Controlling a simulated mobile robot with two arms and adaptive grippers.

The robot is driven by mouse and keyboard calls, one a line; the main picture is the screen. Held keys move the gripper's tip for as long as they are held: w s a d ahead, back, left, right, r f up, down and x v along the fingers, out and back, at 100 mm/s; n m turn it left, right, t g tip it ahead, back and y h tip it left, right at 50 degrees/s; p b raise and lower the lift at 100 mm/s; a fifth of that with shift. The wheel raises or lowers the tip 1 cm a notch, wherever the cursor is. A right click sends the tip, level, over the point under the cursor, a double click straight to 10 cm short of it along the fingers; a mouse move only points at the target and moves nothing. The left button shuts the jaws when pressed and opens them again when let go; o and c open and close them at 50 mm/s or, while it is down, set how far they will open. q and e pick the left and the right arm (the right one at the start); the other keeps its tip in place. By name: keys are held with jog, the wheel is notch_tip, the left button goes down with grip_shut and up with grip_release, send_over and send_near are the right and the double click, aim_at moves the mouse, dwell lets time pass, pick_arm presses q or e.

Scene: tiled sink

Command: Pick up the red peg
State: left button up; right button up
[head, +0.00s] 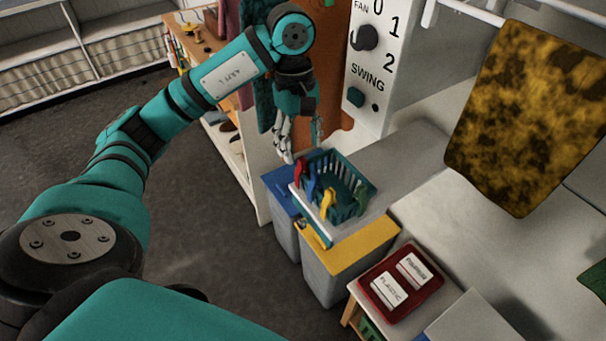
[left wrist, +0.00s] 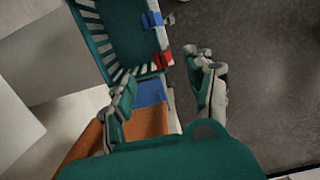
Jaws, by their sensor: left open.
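The red peg (head: 299,171) is clipped on the rim of a teal basket (head: 345,208), at its left corner in the head view. In the left wrist view the red peg (left wrist: 163,59) sits on the basket's rim (left wrist: 128,72), beside a blue peg (left wrist: 152,19). My left gripper (head: 302,150) is open and empty, just above that corner. In the left wrist view its fingers (left wrist: 163,68) stand apart, with the red peg showing between and beyond the tips. I cannot tell the exact gap to the peg. My right gripper is not in view.
A yellow peg (head: 328,203) and the blue peg (head: 310,188) are also on the rim. The basket stands on bins with a blue lid (head: 277,194) and a yellow lid (head: 372,245). A white fan panel (head: 375,85) rises behind, and a patterned cloth (head: 530,115) hangs at right.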

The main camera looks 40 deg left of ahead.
aim_at(303, 170)
pick_arm(q)
notch_tip(303, 170, down, 2)
jog(key=shift+s+d+f+p, duration=0.1)
jog(key=shift+s+d+p, duration=0.05)
jog(key=shift+p, duration=0.15)
jog(key=shift+s+f, duration=0.1)
jog(key=shift+f, duration=0.05)
jog(key=f+p, duration=0.2)
jog(key=f, duration=0.1)
jog(key=d+f+p, duration=0.1)
jog(key=shift+s+f, duration=0.15)
jog(key=shift+s, duration=0.1)
jog(key=shift+f, duration=0.5)
jog(key=shift+c, duration=1.1)
jog(key=c, duration=0.7)
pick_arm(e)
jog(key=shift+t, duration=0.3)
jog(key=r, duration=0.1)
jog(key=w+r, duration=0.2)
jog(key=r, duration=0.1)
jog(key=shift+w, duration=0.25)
